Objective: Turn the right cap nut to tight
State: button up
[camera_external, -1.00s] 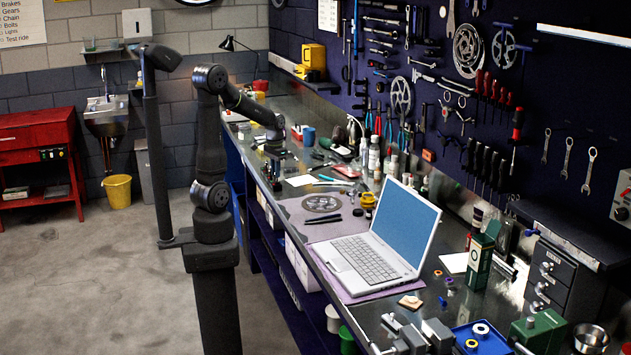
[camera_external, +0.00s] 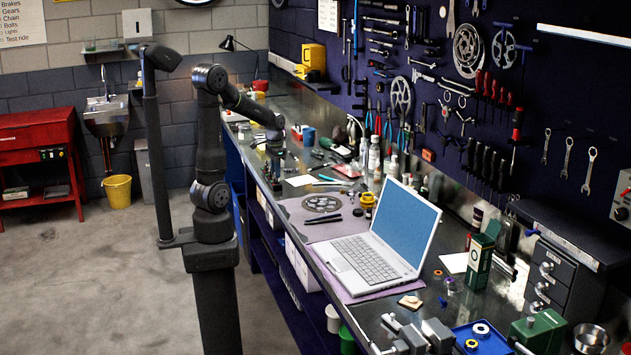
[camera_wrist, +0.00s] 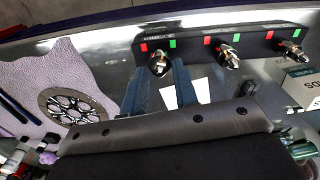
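A dark bar (camera_wrist: 195,46) with three metal cap nuts runs across the top of the wrist view. Red and green marks flank each nut. The left-hand nut in that view (camera_wrist: 159,63) shows between the tips of my gripper (camera_wrist: 159,71). The fingers are apart, one on each side of it; I cannot tell whether they touch it. The middle nut (camera_wrist: 229,58) and the right-hand nut (camera_wrist: 290,48) are clear of the fingers. The bar's lettering is too small to read. In the external view, my gripper (camera_external: 274,148) is low over the far bench; the nuts are indistinct there.
A chainring (camera_wrist: 72,104) lies on a purple mat (camera_wrist: 40,75) left of the bar in the wrist view. A lettered box (camera_wrist: 301,86) stands at the right. White paper (camera_wrist: 196,90) lies beneath the fingers. A laptop (camera_external: 375,245) sits nearer on the bench.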

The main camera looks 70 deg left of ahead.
jog(key=shift+o, duration=0.7)
notch_tip(320, 180, up, 17)
jog(key=shift+r, duration=0.2)
jog(key=shift+f, duration=0.1)
notch_tip(320, 180, down, 17)
jog(key=shift+f, duration=0.15)
dwell(0.5)
